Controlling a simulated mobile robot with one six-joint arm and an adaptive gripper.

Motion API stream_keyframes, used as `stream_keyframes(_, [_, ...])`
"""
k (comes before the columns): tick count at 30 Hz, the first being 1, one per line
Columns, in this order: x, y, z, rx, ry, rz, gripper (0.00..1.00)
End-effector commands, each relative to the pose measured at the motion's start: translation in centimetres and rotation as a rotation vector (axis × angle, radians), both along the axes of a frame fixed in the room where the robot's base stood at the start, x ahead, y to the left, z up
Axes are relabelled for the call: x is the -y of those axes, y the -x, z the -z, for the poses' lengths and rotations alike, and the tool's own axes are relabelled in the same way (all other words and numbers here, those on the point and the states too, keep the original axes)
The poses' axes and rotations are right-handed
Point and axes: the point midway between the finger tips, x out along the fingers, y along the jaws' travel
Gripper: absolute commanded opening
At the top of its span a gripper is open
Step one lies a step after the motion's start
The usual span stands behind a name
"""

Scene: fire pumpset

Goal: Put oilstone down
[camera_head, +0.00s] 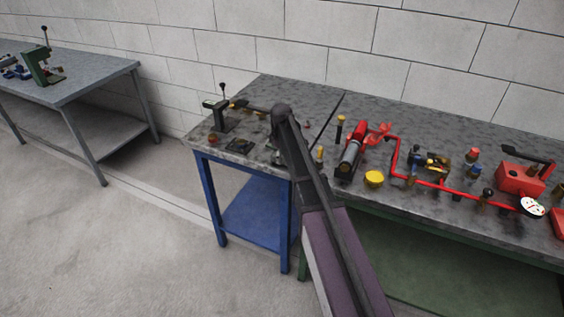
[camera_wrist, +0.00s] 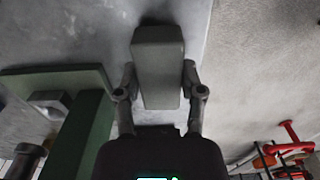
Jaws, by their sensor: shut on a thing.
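My gripper (camera_wrist: 159,84) is shut on the oilstone (camera_wrist: 158,62), a plain grey rectangular block, in the wrist view. The fingers press its two long sides, and the block extends forward beyond them. A smooth grey surface (camera_wrist: 60,30) lies behind the block; I cannot tell whether the block touches it. In the head view, my arm reaches over the table with blue legs, and my gripper and the oilstone cannot be made out clearly there.
A green stand-like part (camera_wrist: 75,140) is close on the left in the wrist view. The blue-legged table (camera_head: 262,90) carries a dark press (camera_head: 217,112) and small parts. Red piping (camera_head: 394,155) and a yellow cup (camera_head: 374,178) crowd the right bench. Another bench (camera_head: 100,75) stands left.

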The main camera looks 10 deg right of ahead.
Motion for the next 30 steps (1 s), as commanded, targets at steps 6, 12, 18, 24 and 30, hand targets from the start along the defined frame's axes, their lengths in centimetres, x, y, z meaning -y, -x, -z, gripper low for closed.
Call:
stream_keyframes(6, [-0.04,0.0,0.53,0.0,0.0,0.0,0.06])
stream_keyframes(12, [-0.06,-0.01,0.47,0.0,0.0,-0.001,0.06])
stream_keyframes(18, [-0.07,0.0,0.9,0.0,0.0,-0.001,0.06])
stream_keyframes(24, [-0.09,0.0,0.76,0.0,0.0,-0.001,0.85])
stream_keyframes(30, [-0.09,0.01,0.76,0.0,0.0,-0.001,0.85])
